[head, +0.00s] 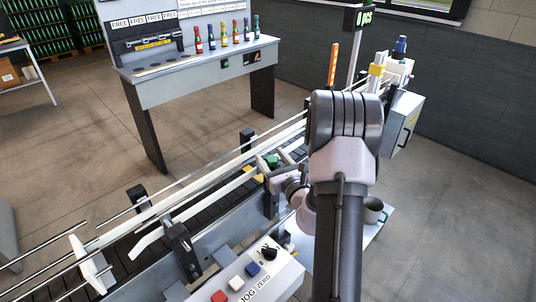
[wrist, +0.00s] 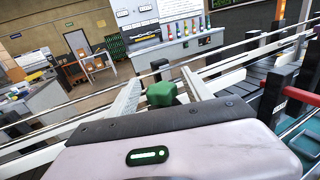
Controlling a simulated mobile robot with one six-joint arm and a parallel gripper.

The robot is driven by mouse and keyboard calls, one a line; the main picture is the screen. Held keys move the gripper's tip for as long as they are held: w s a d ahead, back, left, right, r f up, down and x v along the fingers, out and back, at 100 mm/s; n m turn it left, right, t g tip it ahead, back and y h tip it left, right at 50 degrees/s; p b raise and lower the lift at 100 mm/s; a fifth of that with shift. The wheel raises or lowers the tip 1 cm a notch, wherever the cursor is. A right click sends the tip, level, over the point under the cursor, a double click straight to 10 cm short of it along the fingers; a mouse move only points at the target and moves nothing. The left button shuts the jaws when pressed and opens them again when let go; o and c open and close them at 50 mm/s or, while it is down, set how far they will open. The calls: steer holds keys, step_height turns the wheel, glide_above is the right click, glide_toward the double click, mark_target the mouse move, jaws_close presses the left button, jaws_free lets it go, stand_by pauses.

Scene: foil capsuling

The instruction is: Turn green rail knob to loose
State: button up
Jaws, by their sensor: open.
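The green rail knob (wrist: 162,93) shows in the wrist view between my gripper's two pale fingers, with clear space on either side of it. My gripper (wrist: 161,76) is open, and no contact with the knob is visible. In the head view the green knob (head: 271,160) sits by the conveyor's guide rail, and my gripper (head: 279,163) is right at it, partly hidden by my arm. The knob's pointer or loose mark cannot be made out.
Pale guide rails (head: 205,187) run along the conveyor, with a yellow part (head: 252,172) and black posts (head: 180,247) close by. A control box (head: 248,280) with red, white and blue buttons stands in front. A bench (head: 195,72) with several bottles is behind.

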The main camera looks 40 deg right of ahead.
steer(key=shift+x, duration=1.25)
steer(key=shift+d, duration=0.1)
jaws_close()
